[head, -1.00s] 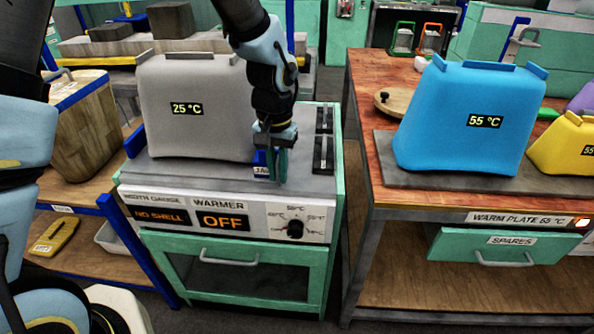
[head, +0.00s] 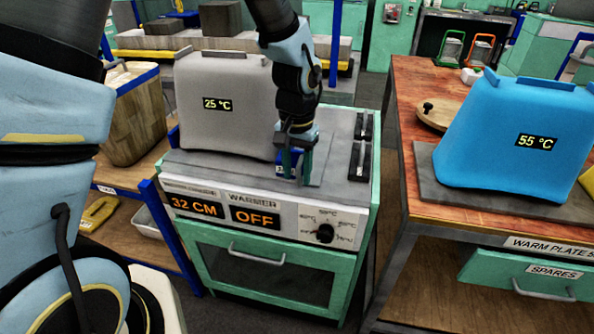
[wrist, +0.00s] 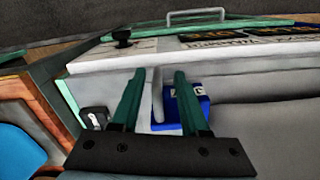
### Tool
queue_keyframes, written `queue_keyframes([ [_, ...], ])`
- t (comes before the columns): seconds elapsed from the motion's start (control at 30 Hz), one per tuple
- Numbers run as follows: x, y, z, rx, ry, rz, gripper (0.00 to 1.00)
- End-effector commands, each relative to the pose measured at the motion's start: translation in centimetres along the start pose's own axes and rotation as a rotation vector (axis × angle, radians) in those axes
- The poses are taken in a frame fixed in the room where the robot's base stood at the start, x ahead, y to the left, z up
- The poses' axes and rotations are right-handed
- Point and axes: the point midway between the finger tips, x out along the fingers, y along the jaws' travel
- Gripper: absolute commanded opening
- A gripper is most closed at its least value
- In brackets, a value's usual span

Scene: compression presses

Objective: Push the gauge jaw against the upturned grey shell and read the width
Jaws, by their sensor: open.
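The upturned grey shell (head: 222,110) stands on the gauge bench top and reads 25 °C. The small blue gauge jaw (head: 283,170) is at the shell's lower right side. It also shows in the wrist view (wrist: 195,112), behind the right green finger. My gripper (head: 297,170) is low at the jaw, pointing down, with its two green fingers apart in the wrist view (wrist: 160,75). Whether a finger touches the jaw is unclear. The width gauge display (head: 194,207) reads 32 CM. The exact contact between jaw and shell is partly hidden.
The warmer display (head: 254,216) reads OFF, beside a dial (head: 325,233). To the right, a blue shell (head: 500,135) marked 55 °C stands on a warm plate on a wooden bench (head: 400,95). A gap separates the two benches.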

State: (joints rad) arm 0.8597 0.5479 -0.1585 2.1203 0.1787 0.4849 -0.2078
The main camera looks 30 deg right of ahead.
Motion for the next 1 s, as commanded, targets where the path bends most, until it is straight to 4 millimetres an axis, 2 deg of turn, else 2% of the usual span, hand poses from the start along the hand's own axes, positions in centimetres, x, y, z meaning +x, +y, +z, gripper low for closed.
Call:
queue_keyframes([
  [0.17, -0.8, 0.0, -0.1, 0.0, 0.003, 0.0, 0.45],
  [0.5, -7.2, 0.0, -0.1, -0.001, 0.006, 0.0, 0.45],
  [0.7, -9.9, 0.0, -0.1, -0.001, 0.003, 0.0, 0.45],
  [1.0, -10.8, 0.0, 0.0, 0.0, 0.0, 0.0, 0.45],
])
